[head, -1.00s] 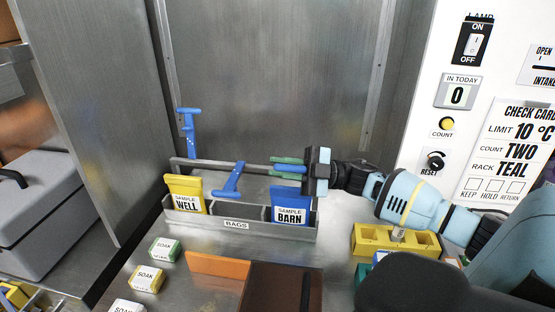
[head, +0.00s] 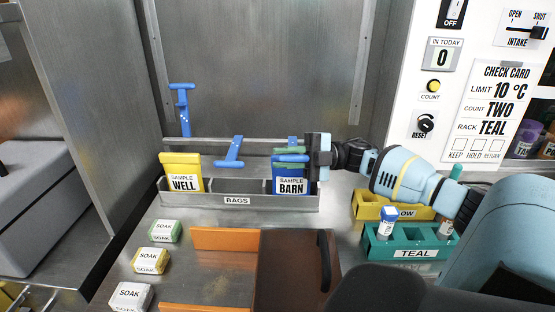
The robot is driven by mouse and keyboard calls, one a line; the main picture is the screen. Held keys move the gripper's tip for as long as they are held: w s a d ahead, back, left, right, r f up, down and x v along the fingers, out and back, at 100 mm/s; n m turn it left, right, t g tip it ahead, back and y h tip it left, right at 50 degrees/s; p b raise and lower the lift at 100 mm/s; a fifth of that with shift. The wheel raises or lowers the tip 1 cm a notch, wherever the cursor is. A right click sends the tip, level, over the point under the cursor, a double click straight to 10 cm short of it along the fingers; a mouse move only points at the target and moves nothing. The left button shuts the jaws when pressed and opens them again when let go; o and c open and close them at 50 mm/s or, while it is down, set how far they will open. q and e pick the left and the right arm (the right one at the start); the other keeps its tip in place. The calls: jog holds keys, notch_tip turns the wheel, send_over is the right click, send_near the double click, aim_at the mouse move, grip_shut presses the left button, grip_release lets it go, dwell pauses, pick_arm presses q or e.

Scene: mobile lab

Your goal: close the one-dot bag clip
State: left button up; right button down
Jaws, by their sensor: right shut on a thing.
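A grey holder labelled BAGS (head: 237,200) holds a yellow bag marked WELL (head: 182,175) and a blue bag marked BARN (head: 291,185). A blue clip (head: 290,158) lies across the top of the BARN bag; I cannot read its dots. My right gripper (head: 305,154), reaching in from the right, is shut on this clip, with a green strip just behind. Two other blue clips are on the rail: a left one standing up (head: 183,108) with small pale dots, and a middle one (head: 230,152) tilted. My left gripper is not in view.
Several SOAK blocks (head: 151,260) lie at the lower left. An orange block (head: 226,239) and a brown panel with a black handle (head: 285,270) lie in front. A TEAL rack (head: 407,243) and a yellow rack (head: 375,206) stand under my right arm.

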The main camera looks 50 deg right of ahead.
jog(key=shift+f, duration=0.3)
dwell(0.4)
jog(key=c, duration=1.4)
grip_release()
jog(key=shift+d, duration=0.1)
jog(key=shift+o, duration=0.2)
jog(key=shift+r, duration=0.2)
